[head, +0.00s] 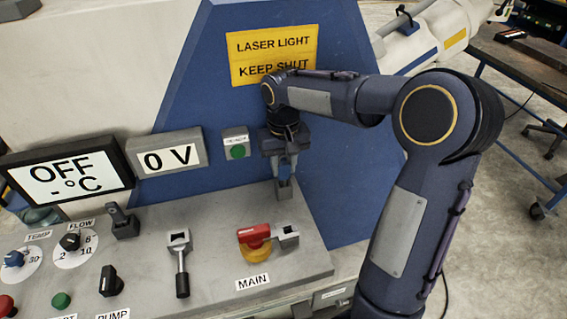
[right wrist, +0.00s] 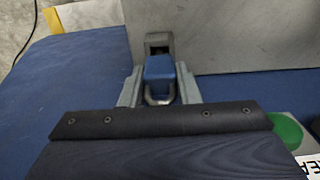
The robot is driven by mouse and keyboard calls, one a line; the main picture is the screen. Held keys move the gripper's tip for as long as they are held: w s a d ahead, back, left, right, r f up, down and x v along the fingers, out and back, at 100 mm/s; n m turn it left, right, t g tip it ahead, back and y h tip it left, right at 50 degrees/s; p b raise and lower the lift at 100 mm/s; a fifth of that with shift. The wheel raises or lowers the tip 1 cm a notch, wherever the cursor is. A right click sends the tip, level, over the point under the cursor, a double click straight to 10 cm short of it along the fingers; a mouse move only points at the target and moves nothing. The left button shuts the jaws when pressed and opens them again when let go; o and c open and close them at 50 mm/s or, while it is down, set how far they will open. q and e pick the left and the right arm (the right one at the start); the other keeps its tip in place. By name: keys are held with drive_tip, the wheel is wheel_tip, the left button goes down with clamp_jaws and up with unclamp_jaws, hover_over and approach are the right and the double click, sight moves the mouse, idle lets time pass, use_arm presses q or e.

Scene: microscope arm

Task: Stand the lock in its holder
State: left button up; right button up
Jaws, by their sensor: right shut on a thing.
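The lock, a blue padlock with a metal shackle, shows in the right wrist view (right wrist: 159,69). Its shackle points toward my wrist and its blue body points away. My right gripper (head: 283,172) points down over the panel's back right; its grey fingers (right wrist: 160,88) are shut on the lock from both sides. A small grey holder (head: 285,188) with a dark opening stands right below the fingertips; in the wrist view the holder (right wrist: 158,43) lies just beyond the lock's body. I cannot tell whether the lock touches it or is inside. My left gripper is out of view.
The red MAIN switch (head: 254,235) with a grey hasp stands in front of the holder. A lever (head: 181,262), black knobs and a dark bracket (head: 121,222) are further left. A green button box (head: 236,143) and the blue wall stand close behind my gripper.

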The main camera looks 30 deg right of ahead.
sight(285, 165)
drive_tip(key=shift+f+b, duration=0.7)
drive_tip(key=shift+f, duration=0.4)
drive_tip(key=o, duration=1.1)
drive_tip(key=shift+o, duration=0.2)
drive_tip(key=shift+r, duration=0.1)
drive_tip(key=shift+r, duration=3.85)
drive_tip(key=shift+s+r, duration=0.15)
drive_tip(key=shift+s, duration=0.25)
drive_tip(key=s+a+f+t+y, duration=0.2)
drive_tip(key=s+a, duration=0.1)
drive_tip(key=s, duration=0.7)
drive_tip(key=s+a+f+n+t+y, duration=0.1)
drive_tip(key=s+a+f+t, duration=0.2)
drive_tip(key=s, duration=0.8)
drive_tip(key=shift+s+a+f+t+y, duration=0.2)
drive_tip(key=shift+a+f+t+y, duration=0.15)
drive_tip(key=shift+a, duration=0.3)
